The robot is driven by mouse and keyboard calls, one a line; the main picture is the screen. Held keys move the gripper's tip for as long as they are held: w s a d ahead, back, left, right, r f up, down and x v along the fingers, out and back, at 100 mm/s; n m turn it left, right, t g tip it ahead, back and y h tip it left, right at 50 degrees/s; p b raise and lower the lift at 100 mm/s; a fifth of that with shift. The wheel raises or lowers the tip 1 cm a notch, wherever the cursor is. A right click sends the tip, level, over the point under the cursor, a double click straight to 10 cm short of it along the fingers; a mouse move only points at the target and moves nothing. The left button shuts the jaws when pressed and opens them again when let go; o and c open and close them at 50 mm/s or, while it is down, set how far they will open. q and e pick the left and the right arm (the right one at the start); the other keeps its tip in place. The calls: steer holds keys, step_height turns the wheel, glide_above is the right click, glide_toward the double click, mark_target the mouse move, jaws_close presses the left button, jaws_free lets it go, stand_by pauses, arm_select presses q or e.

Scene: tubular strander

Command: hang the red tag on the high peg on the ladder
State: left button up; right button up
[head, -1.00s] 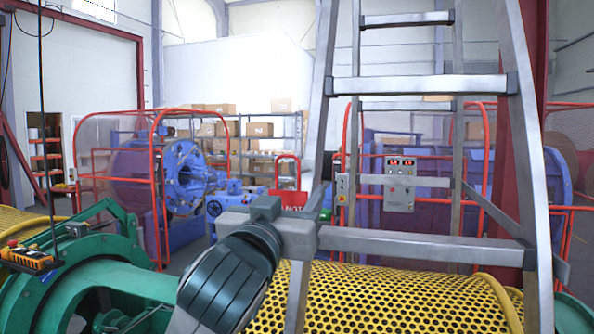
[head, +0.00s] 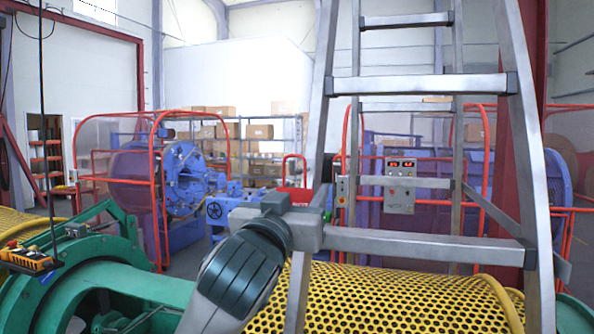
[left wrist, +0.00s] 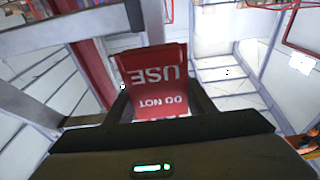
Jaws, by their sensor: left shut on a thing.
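The red tag (head: 296,195) with white lettering and a red loop above it shows behind my left gripper (head: 310,203) in the head view. In the left wrist view the tag (left wrist: 155,75) stands between the two dark fingers, its words "DO NOT USE" upside down. My left gripper is shut on the tag and hides its lower part in the head view. The gripper is beside the left rail of the grey metal ladder (head: 430,86), at about the height of a lower rung. I cannot clearly make out the high peg. My right gripper is not in view.
A yellow perforated guard (head: 390,296) lies behind the ladder's foot. Green machinery (head: 110,265) stands at the left. A grey control box (head: 400,185) shows between the ladder rails. Red-framed guards and blue machines (head: 185,180) stand farther back.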

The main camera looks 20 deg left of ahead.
arm_select(q)
steer(key=shift+w, duration=0.65)
stand_by(0.5)
stand_by(0.5)
steer(key=shift+f, duration=0.15)
steer(key=shift+f, duration=0.3)
steer(key=shift+w+f+b, duration=0.1)
steer(key=shift+f+b, duration=0.35)
steer(key=shift+b, duration=0.05)
stand_by(0.8)
